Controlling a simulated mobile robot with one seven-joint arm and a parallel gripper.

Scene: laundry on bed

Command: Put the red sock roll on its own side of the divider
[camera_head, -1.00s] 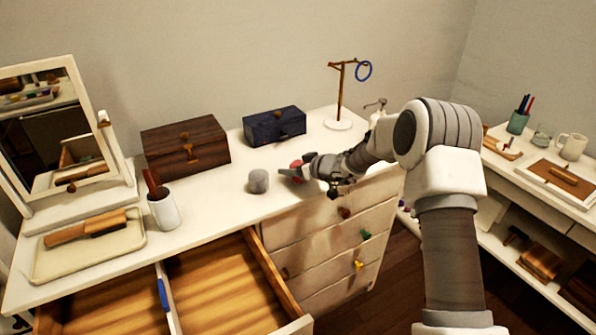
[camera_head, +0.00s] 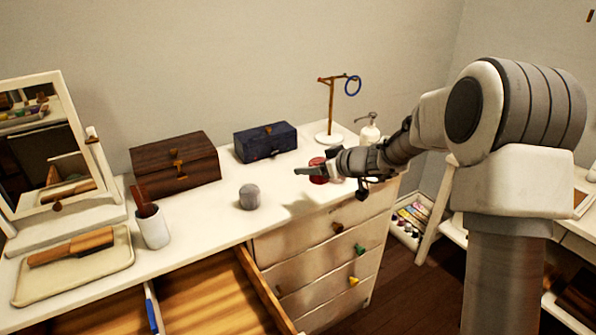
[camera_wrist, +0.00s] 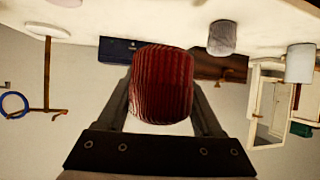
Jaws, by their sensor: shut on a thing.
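The red sock roll (camera_wrist: 162,85) is ribbed and sits between the two fingers of my gripper (camera_wrist: 165,100) in the wrist view. In the head view the red roll (camera_head: 318,170) shows at the fingertips of my gripper (camera_head: 312,172), which is shut on it above the right part of the dresser top. A grey sock roll (camera_head: 249,197) stands on the dresser top, left of my gripper. The open drawer (camera_head: 205,292) is at the lower left, with a divider (camera_head: 151,308) that bears a blue strip. The visible drawer floor is bare.
A brown box (camera_head: 175,164), a dark blue box (camera_head: 266,142), a ring stand (camera_head: 330,137) and a pump bottle (camera_head: 369,134) stand along the back. A cup (camera_head: 153,230), a tray (camera_head: 74,266) and a mirror are at the left.

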